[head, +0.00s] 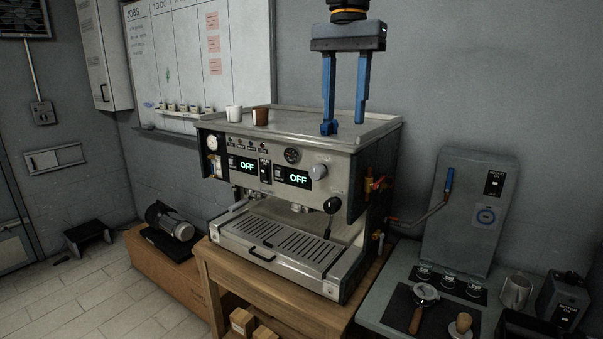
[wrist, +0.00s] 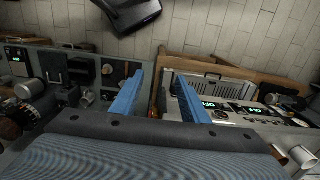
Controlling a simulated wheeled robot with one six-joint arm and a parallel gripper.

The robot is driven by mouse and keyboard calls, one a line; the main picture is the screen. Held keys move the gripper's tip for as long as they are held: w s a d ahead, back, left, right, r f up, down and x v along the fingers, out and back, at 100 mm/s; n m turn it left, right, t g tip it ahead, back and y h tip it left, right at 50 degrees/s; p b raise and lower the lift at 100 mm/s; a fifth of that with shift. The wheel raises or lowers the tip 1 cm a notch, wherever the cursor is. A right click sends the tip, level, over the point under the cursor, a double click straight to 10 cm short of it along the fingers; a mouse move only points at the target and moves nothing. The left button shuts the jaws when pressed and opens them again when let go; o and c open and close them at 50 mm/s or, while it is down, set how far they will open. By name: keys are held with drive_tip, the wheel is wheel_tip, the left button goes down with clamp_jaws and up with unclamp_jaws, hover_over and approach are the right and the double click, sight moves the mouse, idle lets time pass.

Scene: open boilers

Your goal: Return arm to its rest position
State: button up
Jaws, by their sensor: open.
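My gripper (head: 344,125) hangs in the upper middle of the head view, its two blue fingers pointing down and well apart, with nothing between them. In the picture the fingertips overlap the top right part of the espresso machine (head: 285,214); I cannot tell how far they are from it. The wrist view also shows the open fingers (wrist: 157,78), with the machine (wrist: 238,96) beyond to the right. Two of the machine's displays read OFF.
A white cup (head: 234,113) and a brown cup (head: 260,117) stand on the machine's top. At right are a grey upright panel (head: 468,212), a portafilter (head: 421,306), a tamper (head: 461,325) and a metal pitcher (head: 515,291). The floor (head: 80,293) at left is mostly clear.

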drive_tip(key=s+d+f+n+b, duration=0.2)
drive_tip(key=d+f, duration=0.1)
drive_tip(key=f, duration=1)
drive_tip(key=s+d+f+n+b, duration=0.1)
drive_tip(key=d+f+b, duration=0.15)
drive_tip(key=f, duration=1.05)
drive_tip(key=s+d+f+n+b, duration=0.1)
drive_tip(key=s+d+f+n, duration=0.1)
drive_tip(key=s+f, duration=0.4)
drive_tip(key=s+d+f+n+t+b, duration=0.1)
drive_tip(key=s+d+f, duration=0.2)
drive_tip(key=s+f, duration=0.4)
wheel_tip(320, 180, down, 6)
drive_tip(key=shift+d+r+n+t+b, duration=0.2)
drive_tip(key=shift+d+n+t+b, duration=0.1)
drive_tip(key=shift+d+n, duration=0.1)
